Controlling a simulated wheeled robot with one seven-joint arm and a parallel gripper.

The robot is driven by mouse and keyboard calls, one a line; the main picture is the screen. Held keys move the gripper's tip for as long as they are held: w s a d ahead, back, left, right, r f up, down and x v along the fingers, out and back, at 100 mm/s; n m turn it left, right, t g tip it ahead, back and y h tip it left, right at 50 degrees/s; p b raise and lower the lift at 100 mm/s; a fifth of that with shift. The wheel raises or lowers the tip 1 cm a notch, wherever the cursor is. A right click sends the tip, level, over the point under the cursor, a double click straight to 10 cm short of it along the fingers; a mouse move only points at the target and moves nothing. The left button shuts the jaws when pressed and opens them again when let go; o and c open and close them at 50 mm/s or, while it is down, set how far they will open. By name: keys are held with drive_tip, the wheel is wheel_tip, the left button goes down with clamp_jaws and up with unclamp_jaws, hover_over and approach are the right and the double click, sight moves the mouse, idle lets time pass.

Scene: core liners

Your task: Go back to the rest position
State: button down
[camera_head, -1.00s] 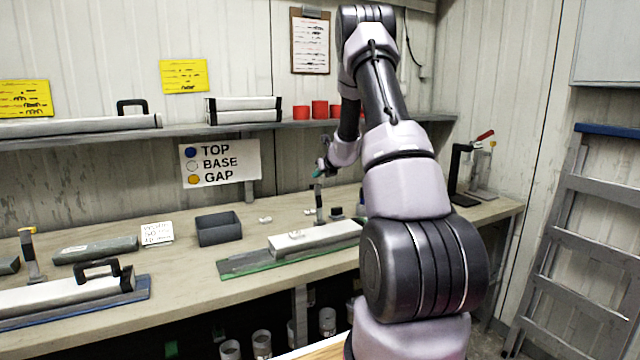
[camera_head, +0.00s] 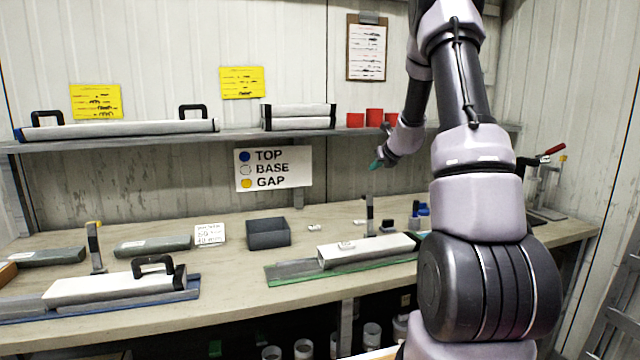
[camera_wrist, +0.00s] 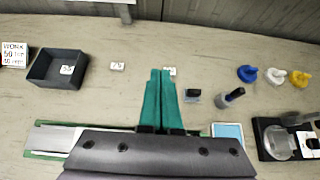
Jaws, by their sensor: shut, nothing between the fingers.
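My gripper (camera_head: 377,163) is raised above the back of the workbench (camera_head: 225,285), in front of the wall and close below the shelf's level. In the wrist view its two teal fingers (camera_wrist: 160,100) lie together, shut and empty, pointing over the bench top. Below it, a white core liner (camera_head: 365,250) lies on a green-edged tray (camera_head: 290,275). In the wrist view my gripper's body covers much of that liner and tray.
A dark open box (camera_head: 268,234) stands left of the liner. Blue, white and yellow caps (camera_wrist: 274,76) lie at the right in the wrist view. A shelf (camera_head: 230,135) with liners and red cups (camera_head: 374,118) runs above the bench. A handled liner (camera_head: 115,285) lies at left.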

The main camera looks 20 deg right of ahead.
drive_tip(key=s+a+r+n+g+y, duration=0.1)
drive_tip(key=s+a+r+n+y, duration=0.4)
drive_tip(key=s+a+r+n, duration=1.25)
drive_tip(key=s+a+n+g, duration=0.2)
drive_tip(key=s+a+n, duration=0.4)
drive_tip(key=s, duration=0.5)
drive_tip(key=s+d+f+n+g+h, duration=0.1)
drive_tip(key=s+f+n+h, duration=0.1)
drive_tip(key=s+n, duration=0.6)
drive_tip(key=s+h, duration=0.1)
drive_tip(key=s, duration=0.5)
drive_tip(key=shift+d+f, duration=0.2)
drive_tip(key=shift+f, duration=0.05)
